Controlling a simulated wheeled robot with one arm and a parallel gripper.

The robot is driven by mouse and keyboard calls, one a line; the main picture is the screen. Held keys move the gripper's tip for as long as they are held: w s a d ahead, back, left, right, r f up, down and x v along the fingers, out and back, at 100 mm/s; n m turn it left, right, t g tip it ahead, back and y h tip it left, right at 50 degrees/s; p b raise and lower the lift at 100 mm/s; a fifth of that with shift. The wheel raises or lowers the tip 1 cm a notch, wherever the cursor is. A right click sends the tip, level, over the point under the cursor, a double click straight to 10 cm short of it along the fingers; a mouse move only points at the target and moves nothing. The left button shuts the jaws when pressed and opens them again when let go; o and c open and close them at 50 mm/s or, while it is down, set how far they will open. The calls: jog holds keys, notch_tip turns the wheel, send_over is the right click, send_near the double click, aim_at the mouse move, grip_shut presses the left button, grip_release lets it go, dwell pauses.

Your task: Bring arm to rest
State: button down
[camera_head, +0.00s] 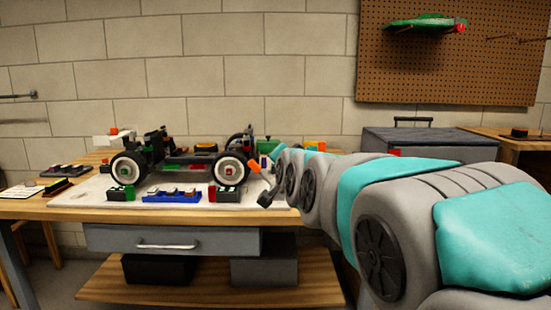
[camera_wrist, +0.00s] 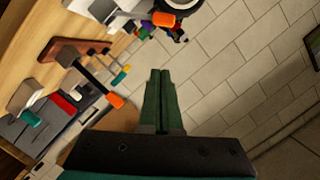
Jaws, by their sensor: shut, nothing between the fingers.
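My arm reaches from the right side of the head view toward the workbench. Its far end stops near the right wheel of an RC racecar (camera_head: 185,160) that stands on a pale mat (camera_head: 75,203) on the bench. In the wrist view my gripper (camera_wrist: 162,75) shows as two green fingers pressed together, with nothing between them. The fingers point toward a block wall (camera_wrist: 230,55) and touch no object that I can see. In the head view the fingers cannot be made out clearly.
The workbench (camera_head: 60,212) carries small parts in front of the car, including a blue tray (camera_head: 171,196). A grey toolbox (camera_head: 415,143) stands behind my arm. A pegboard (camera_head: 450,65) hangs above. Tools with orange ends, including a hammer-like one (camera_wrist: 85,70), show left of the fingers.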

jog(key=shift+s, duration=0.4)
jog(key=s+d+f+n+g+h, duration=0.15)
jog(key=s+d+f+g, duration=0.3)
jog(key=s+f, duration=0.55)
jog(key=s+d+f+n+g, duration=0.3)
jog(key=s+f+g, duration=0.2)
jog(key=s+f, duration=0.5)
jog(key=s+d+f+n+g, duration=0.1)
jog(key=s+f, duration=0.3)
jog(key=s, duration=0.4)
jog(key=s+d+f+n+g+h, duration=0.1)
jog(key=s+d+f+g, duration=0.2)
jog(key=s, duration=0.5)
jog(key=s+d+f+n+g, duration=0.1)
jog(key=s+f+g, duration=0.3)
jog(key=s, duration=0.5)
jog(key=shift+d+f, duration=0.55)
jog(key=shift+f, duration=0.05)
